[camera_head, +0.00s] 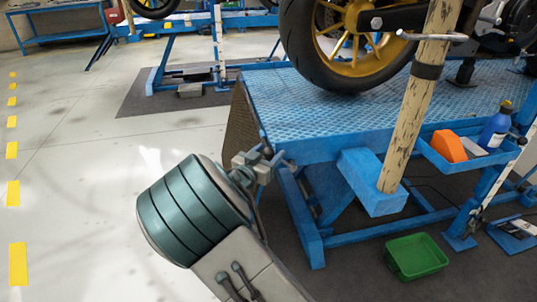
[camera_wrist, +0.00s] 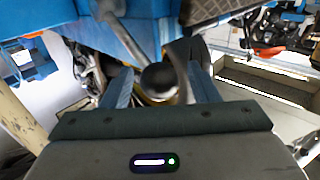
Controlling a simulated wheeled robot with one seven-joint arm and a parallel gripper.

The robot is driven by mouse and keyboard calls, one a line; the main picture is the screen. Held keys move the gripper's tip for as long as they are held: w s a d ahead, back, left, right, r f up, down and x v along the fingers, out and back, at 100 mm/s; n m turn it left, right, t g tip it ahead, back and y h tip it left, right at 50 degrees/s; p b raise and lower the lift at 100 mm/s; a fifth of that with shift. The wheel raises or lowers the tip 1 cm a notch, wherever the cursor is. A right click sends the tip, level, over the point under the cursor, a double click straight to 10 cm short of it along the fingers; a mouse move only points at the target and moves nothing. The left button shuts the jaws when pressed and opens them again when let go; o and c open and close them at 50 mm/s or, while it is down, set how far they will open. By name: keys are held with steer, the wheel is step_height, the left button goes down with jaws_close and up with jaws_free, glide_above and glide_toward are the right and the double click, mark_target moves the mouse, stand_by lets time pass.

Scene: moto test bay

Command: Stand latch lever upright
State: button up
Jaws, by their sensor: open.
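The blue motorcycle lift table (camera_head: 300,110) stands ahead, and my gripper (camera_head: 262,160) is at its near left corner. In the wrist view, a dark rounded knob with a grey top (camera_wrist: 158,78) lies between the two spread fingers of my gripper (camera_wrist: 161,88). It looks like the end of the latch lever; I cannot tell whether the fingers touch it. A grey bar (camera_wrist: 115,25) runs beside it under the blue frame. In the head view my gripper and wrist largely hide the lever, so its tilt cannot be told.
A worn wooden post (camera_head: 415,105) rises from a blue block (camera_head: 372,188) on the right. A blue side tray (camera_head: 460,165) holds an orange item (camera_head: 449,146) and a blue bottle (camera_head: 495,128). A green bin (camera_head: 415,257) sits on the floor. The floor at left is clear.

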jaws_close()
steer(key=shift+w+d+r+m+g+p, duration=0.15)
steer(key=shift+d+r+m+g+p, duration=0.35)
steer(key=shift+p, duration=0.65)
steer(key=shift+f, duration=0.1)
jaws_free()
steer(key=shift+a, duration=0.1)
steer(key=p+v, duration=0.2)
steer(key=v, duration=1.1)
steer(key=shift+s, duration=0.45)
